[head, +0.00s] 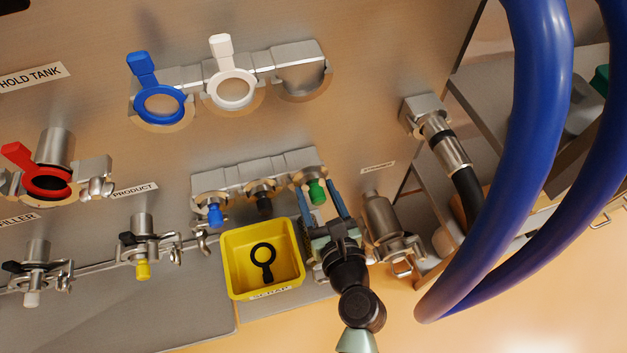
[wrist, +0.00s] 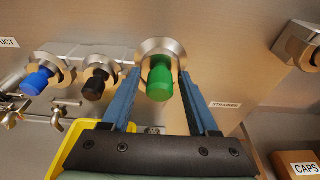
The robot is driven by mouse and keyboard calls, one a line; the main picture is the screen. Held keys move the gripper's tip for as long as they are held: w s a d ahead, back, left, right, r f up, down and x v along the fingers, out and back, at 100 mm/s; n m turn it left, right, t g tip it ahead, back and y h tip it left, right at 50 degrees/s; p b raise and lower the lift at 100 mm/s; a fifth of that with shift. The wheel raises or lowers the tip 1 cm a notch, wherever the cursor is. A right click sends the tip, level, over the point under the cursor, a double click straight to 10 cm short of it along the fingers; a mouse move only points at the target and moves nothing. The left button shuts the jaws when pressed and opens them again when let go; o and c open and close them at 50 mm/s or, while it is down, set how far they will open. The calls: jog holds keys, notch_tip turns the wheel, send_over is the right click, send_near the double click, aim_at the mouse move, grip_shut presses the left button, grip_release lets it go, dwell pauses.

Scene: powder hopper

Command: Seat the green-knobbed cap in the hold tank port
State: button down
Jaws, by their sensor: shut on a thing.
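The green-knobbed cap (head: 317,192) is at the right end of a row of three caps under a steel rack. In the wrist view its green knob (wrist: 160,82) points towards me, with a round steel flange behind it. My gripper (head: 321,190) has a blue finger on each side of this cap and is shut on it. In the wrist view the fingertips (wrist: 161,73) reach the flange's sides. The cap still appears to be at its rack place. The hold tank label (head: 33,77) is at upper left, above a steel port (head: 56,146) with an open-looking red clamp (head: 40,182).
A blue-knobbed cap (head: 214,214) and a black-knobbed cap (head: 263,204) sit left of the green one. A yellow scrap bin (head: 236,281) holds a black ring. The strainer (head: 384,222) stands close right. Thick blue hoses (head: 545,100) hang further right. Blue and white clamps hang above.

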aim_at(320, 204)
jog(key=shift+f+v, duration=0.15)
jog(key=shift+v, duration=0.8)
jog(key=shift+f+v, duration=0.2)
jog(key=shift+v, duration=0.75)
jog(key=shift+f+v, duration=0.15)
jog(key=shift+v, duration=0.8)
jog(key=shift+s, duration=0.1)
